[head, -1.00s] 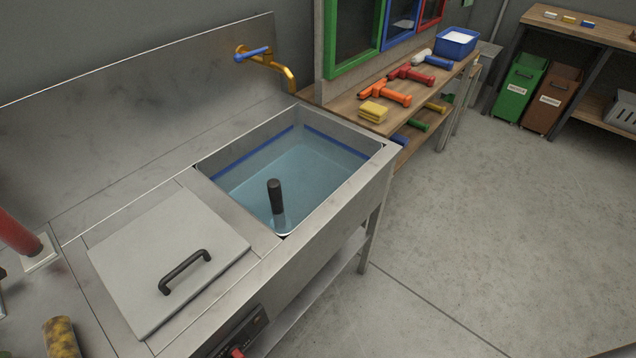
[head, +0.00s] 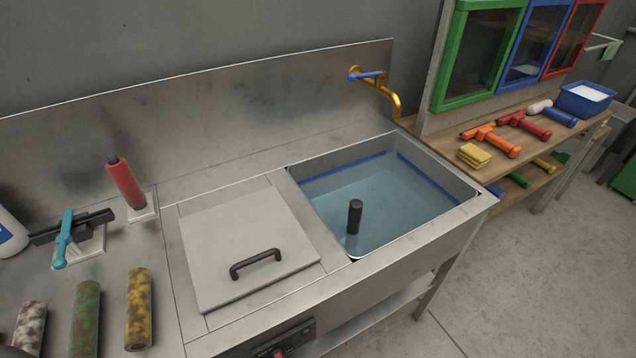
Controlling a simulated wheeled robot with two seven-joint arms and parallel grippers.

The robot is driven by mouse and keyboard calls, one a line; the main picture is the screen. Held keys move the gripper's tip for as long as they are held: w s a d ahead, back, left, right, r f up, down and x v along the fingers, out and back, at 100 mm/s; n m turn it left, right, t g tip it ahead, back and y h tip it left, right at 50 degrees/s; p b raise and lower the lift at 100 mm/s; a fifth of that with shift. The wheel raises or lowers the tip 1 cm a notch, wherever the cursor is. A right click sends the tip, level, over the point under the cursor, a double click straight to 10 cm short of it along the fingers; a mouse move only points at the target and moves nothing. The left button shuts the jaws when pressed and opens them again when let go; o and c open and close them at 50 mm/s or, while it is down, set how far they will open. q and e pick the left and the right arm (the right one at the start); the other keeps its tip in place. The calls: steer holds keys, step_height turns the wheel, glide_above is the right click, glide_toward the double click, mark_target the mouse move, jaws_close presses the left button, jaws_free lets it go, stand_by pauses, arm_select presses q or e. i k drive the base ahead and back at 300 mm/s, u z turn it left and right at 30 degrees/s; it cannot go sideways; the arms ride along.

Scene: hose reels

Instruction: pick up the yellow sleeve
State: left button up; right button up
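The yellow sleeve (head: 139,308) is a short cylinder with brown, dirty patches. It lies on the steel counter at the lower left of the head view, left of the grey lid with a black handle. A green dirty sleeve (head: 86,318) lies to its left, and a white dirty sleeve (head: 29,328) lies farther left. The three are apart from each other. Neither of my grippers shows in the head view.
A red roller (head: 126,184) stands on a white base behind the sleeves. A blue-handled tool (head: 64,240) sits on another white base. The grey lid (head: 245,240) and water-filled sink (head: 385,200) lie to the right. Bare counter separates the yellow sleeve from the lid.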

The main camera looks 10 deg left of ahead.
mark_target(138, 327)
steer(key=u, duration=1.6)
steer(key=k, duration=0.7)
steer(key=z, duration=0.55)
steer(key=k, duration=0.55)
steer(key=z, duration=0.65)
steer(key=i, duration=1.35)
steer(key=u, duration=0.95)
